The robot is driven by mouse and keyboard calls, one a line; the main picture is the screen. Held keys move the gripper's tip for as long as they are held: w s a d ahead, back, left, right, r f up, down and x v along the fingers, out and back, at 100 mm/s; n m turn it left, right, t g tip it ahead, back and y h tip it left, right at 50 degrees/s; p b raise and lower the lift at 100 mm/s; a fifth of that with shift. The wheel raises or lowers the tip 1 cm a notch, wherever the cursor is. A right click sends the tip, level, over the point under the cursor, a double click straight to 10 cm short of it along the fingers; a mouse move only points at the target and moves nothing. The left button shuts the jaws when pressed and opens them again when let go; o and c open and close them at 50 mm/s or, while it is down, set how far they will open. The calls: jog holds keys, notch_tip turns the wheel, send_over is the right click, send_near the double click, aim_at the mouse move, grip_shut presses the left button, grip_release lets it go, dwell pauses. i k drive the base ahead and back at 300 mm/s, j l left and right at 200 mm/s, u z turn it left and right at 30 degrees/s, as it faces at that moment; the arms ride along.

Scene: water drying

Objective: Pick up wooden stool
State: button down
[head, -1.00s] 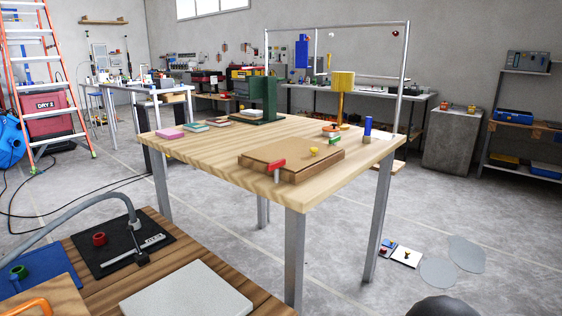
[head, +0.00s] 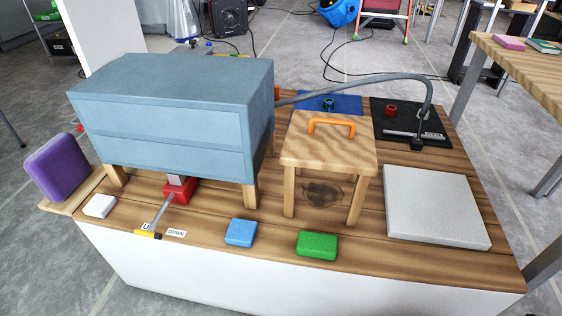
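The wooden stool (head: 310,156) stands upright on the brown wooden bench top in the head view, near the middle. It has a square light-wood seat and wooden legs, with at least three showing. An orange arched handle (head: 331,125) is fixed on top of the seat. A dark round mark (head: 323,195) shows on the bench between its legs. My gripper is not in the head view.
A blue-grey cabinet (head: 165,135) on wooden legs stands close left of the stool. A white slab (head: 433,205) lies to its right. A grey curved pipe (head: 365,80) arches behind. A blue block (head: 241,232) and green block (head: 317,245) lie in front.

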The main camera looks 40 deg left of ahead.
aim_at(343, 143)
jog(key=u, duration=1.4)
